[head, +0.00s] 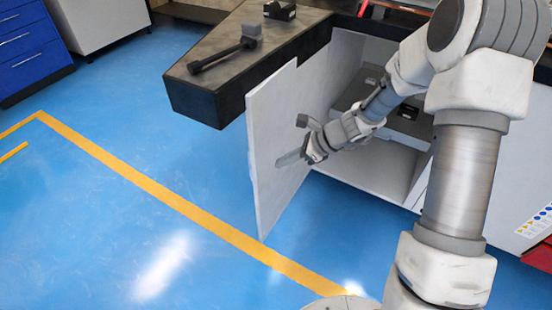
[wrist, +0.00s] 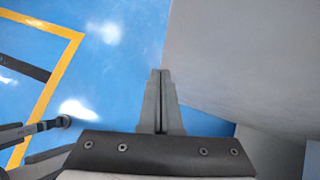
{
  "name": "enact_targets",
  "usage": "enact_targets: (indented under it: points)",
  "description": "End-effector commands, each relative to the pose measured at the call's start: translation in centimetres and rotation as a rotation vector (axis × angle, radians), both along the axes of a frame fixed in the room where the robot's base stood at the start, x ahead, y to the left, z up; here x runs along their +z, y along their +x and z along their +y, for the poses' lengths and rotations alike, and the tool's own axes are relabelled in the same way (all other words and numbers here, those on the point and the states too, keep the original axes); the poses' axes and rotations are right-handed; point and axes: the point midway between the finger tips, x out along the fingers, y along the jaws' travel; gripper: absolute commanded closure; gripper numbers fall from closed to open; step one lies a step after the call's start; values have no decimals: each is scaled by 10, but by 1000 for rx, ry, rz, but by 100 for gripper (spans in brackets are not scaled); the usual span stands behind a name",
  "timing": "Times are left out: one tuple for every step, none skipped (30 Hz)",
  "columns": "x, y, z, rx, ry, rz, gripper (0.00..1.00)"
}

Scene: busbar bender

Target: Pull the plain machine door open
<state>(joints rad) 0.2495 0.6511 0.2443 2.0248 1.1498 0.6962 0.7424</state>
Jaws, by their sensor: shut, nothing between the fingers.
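The plain machine door (head: 262,150) is a white panel standing wide open in the head view, swung out from the white cabinet below the dark worktop. My gripper (head: 282,161) is in front of the door's inner face, on the cabinet side. Its fingers are shut and empty. In the wrist view my gripper (wrist: 161,75) points along a large grey panel, the door (wrist: 245,55), which fills the upper right. The fingertips are close to the panel's edge in that picture; I cannot tell whether they touch it. The door's outer face and handle are hidden.
The open cabinet interior (head: 375,165) shows a shelf with dark items. The dark worktop (head: 215,95) overhangs the door and carries a black tool (head: 225,55). A blue drawer cabinet (head: 30,45) stands far left. Blue floor with a yellow line (head: 150,188) is clear left of the door.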

Motion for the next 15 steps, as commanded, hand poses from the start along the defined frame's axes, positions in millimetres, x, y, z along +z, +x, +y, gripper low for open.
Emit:
enact_targets:
  points:
    - [18,-4,-10,-5,-1,-3,100]
    - [22,-6,-14,-4,-2,-4,100]
    - [29,-9,-20,-4,-2,-4,100]
    - [33,-12,-24,-4,-2,-3,100]
    - [37,-14,-28,-4,-2,-3,100]
    - [42,-16,-32,-4,-1,-3,100]
    - [46,-18,-35,-3,-1,-3,100]
    - [48,-20,-38,-3,-2,-3,100]
    - [52,-22,-42,-4,-1,-2,100]
    - [54,-23,-44,-4,-1,-2,100]
    - [56,-24,-46,-4,0,-2,100]
    - [58,-25,-48,-2,0,-2,100]
    - [59,-26,-49,-2,0,-1,100]
    - [59,-27,-50,-4,3,2,100]
    - [58,-28,-51,-13,10,12,100]
